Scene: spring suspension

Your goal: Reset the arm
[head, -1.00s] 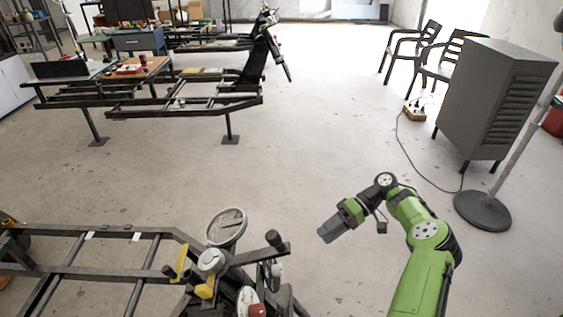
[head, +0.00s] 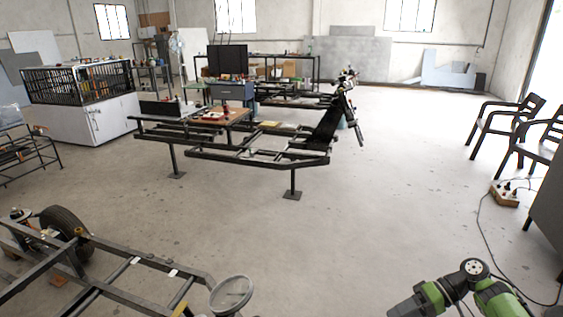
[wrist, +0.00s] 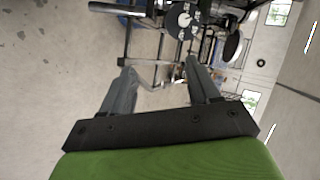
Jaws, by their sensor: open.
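My gripper (head: 408,308) shows at the bottom right of the head view, at the end of my green and black arm, partly cut off by the frame's lower edge. In the wrist view my gripper (wrist: 160,85) has its two grey fingers apart with nothing held between them. Beyond the fingers, a vehicle frame with handlebars and a round part (wrist: 232,46) fills the upper part of the wrist view, tilted by the camera's angle. I cannot tell how far it is from the fingertips.
A low metal frame (head: 110,265) with a wheel and a round lamp (head: 231,294) lies at the lower left. Another frame on stands (head: 260,160) is mid-room. Black chairs (head: 505,125), a power strip (head: 505,194) and a cable are at the right. The central floor is clear.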

